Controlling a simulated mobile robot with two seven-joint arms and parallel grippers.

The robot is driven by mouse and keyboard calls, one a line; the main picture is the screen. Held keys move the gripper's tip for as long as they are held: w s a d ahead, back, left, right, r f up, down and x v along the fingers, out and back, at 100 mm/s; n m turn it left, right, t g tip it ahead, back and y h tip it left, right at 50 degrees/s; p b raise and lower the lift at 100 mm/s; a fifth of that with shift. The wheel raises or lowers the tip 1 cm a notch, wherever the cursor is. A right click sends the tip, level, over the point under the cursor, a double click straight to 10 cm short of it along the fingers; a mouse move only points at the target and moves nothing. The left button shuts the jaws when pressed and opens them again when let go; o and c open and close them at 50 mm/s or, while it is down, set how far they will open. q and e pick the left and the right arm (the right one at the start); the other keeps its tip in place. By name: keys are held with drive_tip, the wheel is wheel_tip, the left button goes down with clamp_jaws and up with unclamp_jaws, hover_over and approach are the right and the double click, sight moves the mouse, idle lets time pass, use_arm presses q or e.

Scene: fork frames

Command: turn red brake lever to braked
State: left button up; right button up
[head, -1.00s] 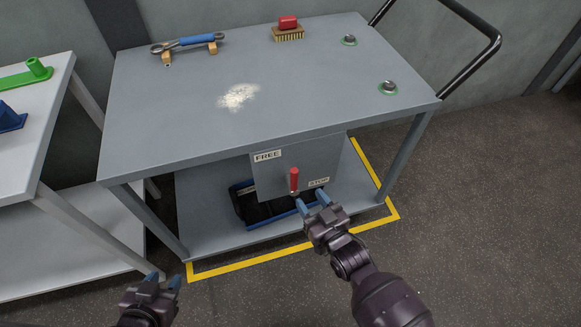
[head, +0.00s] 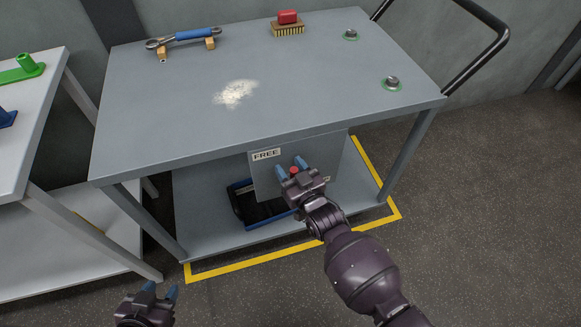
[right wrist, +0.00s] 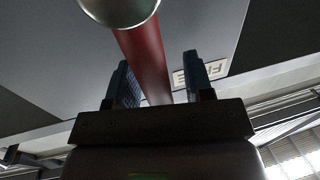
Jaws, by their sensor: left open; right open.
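The red brake lever (head: 294,170) is on the grey panel (head: 263,180) under the cart's top; my right gripper hides most of it, with only a red bit showing. A FREE label (head: 266,154) is at the panel's upper left; the lower right label is mostly covered. My right gripper (head: 291,166) is open, its blue fingers on either side of the lever. In the right wrist view the red lever (right wrist: 145,65) runs between the open fingers (right wrist: 162,80), below a round metal end (right wrist: 120,8); contact cannot be told. My left gripper (head: 160,291) is open and empty at lower left.
The grey cart top (head: 300,90) holds a blue-handled wrench (head: 190,35), a red-backed brush (head: 288,22) and white powder (head: 234,93). A blue-rimmed tray (head: 240,210) is on the lower shelf. A white table (head: 30,130) stands left. The floor at right is clear.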

drive_tip(key=shift+c, duration=0.3)
clamp_jaws()
drive_tip(key=shift+d, duration=0.1)
